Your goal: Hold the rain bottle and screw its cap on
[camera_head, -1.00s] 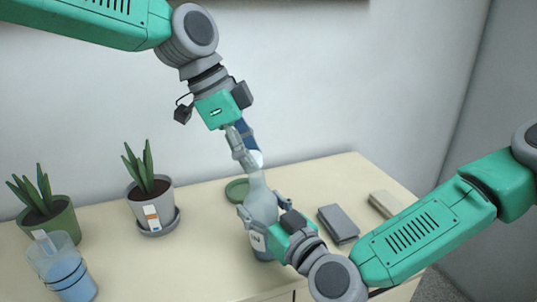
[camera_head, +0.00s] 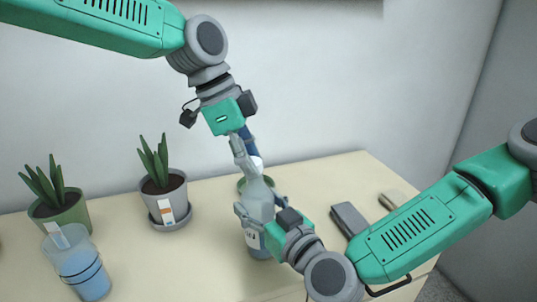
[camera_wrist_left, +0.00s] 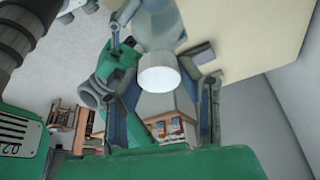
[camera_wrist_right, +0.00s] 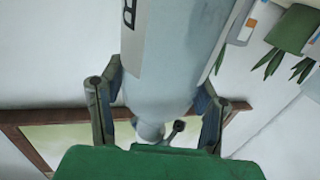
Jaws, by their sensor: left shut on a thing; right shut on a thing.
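The bottle also fills the middle of the right wrist view (camera_wrist_right: 172,50), between the fingers. The white cap (camera_head: 258,162) is at the top of the bottle's neck. My left gripper (camera_head: 246,155) reaches down from above and is shut on the cap. In the left wrist view the cap (camera_wrist_left: 160,74) lies between the fingers, in line with the bottle (camera_wrist_left: 156,28). Whether the threads engage is hidden.
Two potted plants (camera_head: 62,208) (camera_head: 164,190) and a clear cup of blue liquid (camera_head: 82,268) stand on the left of the pale table (camera_head: 205,262). A green dish (camera_head: 241,184) is partly hidden behind the bottle. A dark grey box (camera_head: 348,219) and a beige box (camera_head: 391,200) lie at right.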

